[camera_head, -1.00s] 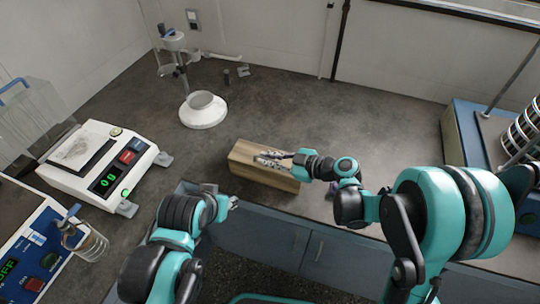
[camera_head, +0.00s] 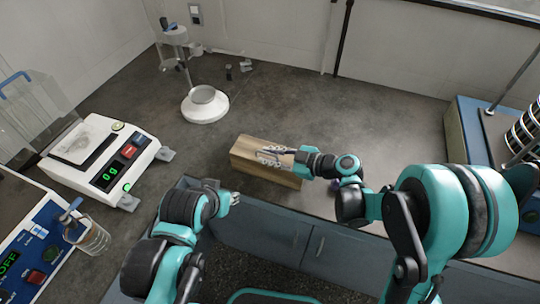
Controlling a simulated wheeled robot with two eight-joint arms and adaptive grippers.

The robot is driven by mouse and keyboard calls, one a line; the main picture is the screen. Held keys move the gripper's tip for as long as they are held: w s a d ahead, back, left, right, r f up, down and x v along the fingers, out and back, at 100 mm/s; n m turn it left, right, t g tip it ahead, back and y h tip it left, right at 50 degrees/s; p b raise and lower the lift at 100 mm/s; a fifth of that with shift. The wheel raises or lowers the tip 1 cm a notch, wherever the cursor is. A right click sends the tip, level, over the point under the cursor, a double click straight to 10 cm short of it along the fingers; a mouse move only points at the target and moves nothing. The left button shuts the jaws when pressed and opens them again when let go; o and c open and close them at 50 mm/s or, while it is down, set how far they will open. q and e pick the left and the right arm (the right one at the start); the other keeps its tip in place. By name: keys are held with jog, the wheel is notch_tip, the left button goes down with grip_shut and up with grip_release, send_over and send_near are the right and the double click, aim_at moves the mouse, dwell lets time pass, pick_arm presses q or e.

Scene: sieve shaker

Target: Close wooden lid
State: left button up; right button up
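The wooden box (camera_head: 252,166) sits on the dark worktop near its front edge, in the middle of the view. Its top looks like a flat, light wooden surface at the left end; whether the lid lies fully flat cannot be told. My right gripper (camera_head: 268,153) reaches in from the right, and its fingers lie over the box top, touching it or just above it. The fingers are small here, and their opening is unclear. My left gripper (camera_head: 234,199) hangs at the worktop's front edge, left of and below the box, apart from it.
A balance (camera_head: 104,160) stands at the left, with a glass beaker (camera_head: 92,238) near the front left. A white stand with a cup (camera_head: 205,103) is behind the box. A blue sieve shaker (camera_head: 470,140) is at the right.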

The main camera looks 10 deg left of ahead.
jog(key=v, duration=1.2)
jog(key=shift+f, duration=0.1)
jog(key=s+d+m+t+h, duration=0.2)
jog(key=s+d+m+h, duration=1.1)
jog(key=m, duration=0.5)
jog(key=d, duration=0.2)
jog(key=shift+d+f, duration=0.4)
